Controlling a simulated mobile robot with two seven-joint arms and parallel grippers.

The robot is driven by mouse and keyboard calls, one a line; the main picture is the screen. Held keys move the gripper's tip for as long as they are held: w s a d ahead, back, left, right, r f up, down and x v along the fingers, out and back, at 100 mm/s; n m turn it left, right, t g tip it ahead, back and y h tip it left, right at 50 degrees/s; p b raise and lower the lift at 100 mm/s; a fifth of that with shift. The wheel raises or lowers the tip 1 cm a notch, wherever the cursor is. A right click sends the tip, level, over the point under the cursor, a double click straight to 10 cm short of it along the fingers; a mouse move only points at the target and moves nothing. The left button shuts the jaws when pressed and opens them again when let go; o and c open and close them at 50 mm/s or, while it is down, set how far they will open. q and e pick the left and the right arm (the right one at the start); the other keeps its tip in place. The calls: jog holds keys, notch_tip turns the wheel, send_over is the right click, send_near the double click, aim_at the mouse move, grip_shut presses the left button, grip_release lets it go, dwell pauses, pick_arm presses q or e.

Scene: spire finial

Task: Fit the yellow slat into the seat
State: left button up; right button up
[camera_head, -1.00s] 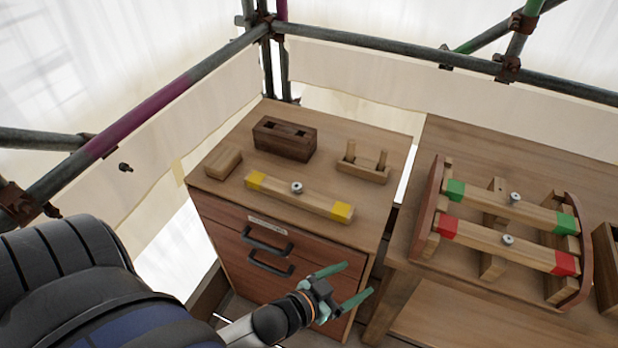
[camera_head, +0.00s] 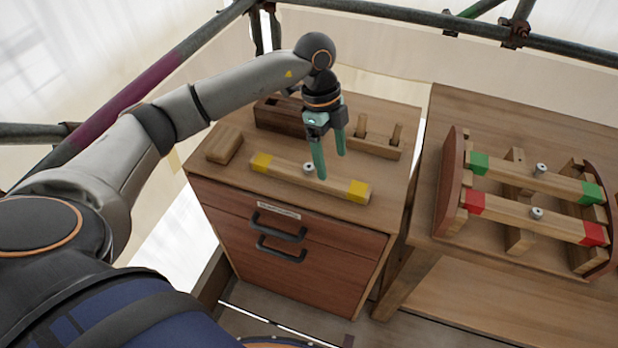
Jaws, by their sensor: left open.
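The yellow slat (camera_head: 287,173), a wooden bar with yellow ends and a metal knob (camera_head: 308,167) at its middle, lies on top of the drawer cabinet (camera_head: 228,177). My left gripper (camera_head: 332,165) points down with its two green fingers apart. In the picture its fingertips overlap the slat just right of the knob; I cannot tell how high above it they are. A wooden frame (camera_head: 450,190) on the right table holds a green-ended slat (camera_head: 535,178) and a red-ended slat (camera_head: 530,217). Which spot is the seat is not clear. My right gripper is not in view.
Behind the slat stand a dark wooden block (camera_head: 278,117), partly hidden by my arm, and a wooden piece with two pegs (camera_head: 378,144). A small wooden block (camera_head: 224,144) lies left. A gap separates the cabinet from the right table (camera_head: 500,284).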

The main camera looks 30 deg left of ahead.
aim_at(309, 166)
pick_arm(q)
jog(key=a, duration=0.2)
jog(key=a+r+n+y, duration=0.1)
jog(key=a, duration=0.1)
jog(key=w+a+n+y, duration=0.1)
jog(key=a, duration=0.1)
jog(key=shift+r, duration=0.3)
notch_tip(309, 166, down, 6)
jog(key=shift+r, duration=0.25)
jog(key=shift+s+d+f+p, duration=0.1)
jog(key=shift+f+p, duration=0.2)
jog(key=shift+f, duration=1.25)
jog(key=shift+s+f+p, duration=0.1)
jog(key=shift+f+p, duration=0.15)
jog(key=shift+f, duration=1.3)
jog(key=shift+c, duration=0.2)
jog(key=shift+r, duration=0.1)
grip_shut()
